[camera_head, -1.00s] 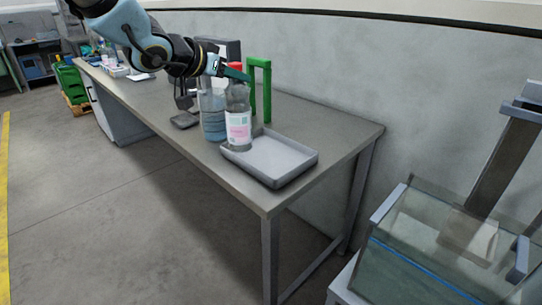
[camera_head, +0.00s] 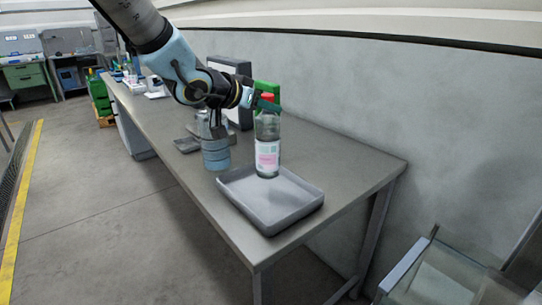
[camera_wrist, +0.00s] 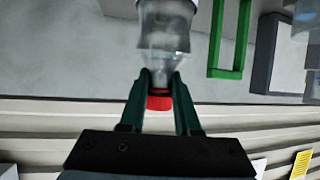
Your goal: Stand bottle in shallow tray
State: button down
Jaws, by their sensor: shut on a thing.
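The clear bottle (camera_head: 267,140) has a red cap and a white and pink label. It stands upright at the back part of the shallow grey tray (camera_head: 268,228), its base within the tray's outline. I cannot tell whether the base touches the tray floor. My gripper (camera_head: 267,107) is shut on the bottle's neck, just under the cap. In the wrist view, the green fingers (camera_wrist: 160,83) close on the neck from both sides, with the bottle (camera_wrist: 165,28) extending toward the top edge.
A bottle with bluish contents (camera_head: 215,153) stands left of the tray on the grey bench (camera_head: 345,165). Behind are a green frame (camera_wrist: 243,35) and a dark grey panel (camera_head: 231,68). A glass-sided tank (camera_head: 435,275) is at lower right. Bench right of the tray is clear.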

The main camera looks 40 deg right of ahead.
aim_at(260, 130)
jog(key=shift+f, duration=3.45)
jog(key=c, duration=0.6)
grip_release()
jog(key=shift+f, duration=0.1)
jog(key=shift+a+r, duration=0.1)
jog(key=shift+r, duration=0.15)
jog(key=v, duration=1.1)
jog(key=shift+s+a, duration=0.1)
jog(key=shift+a, duration=0.3)
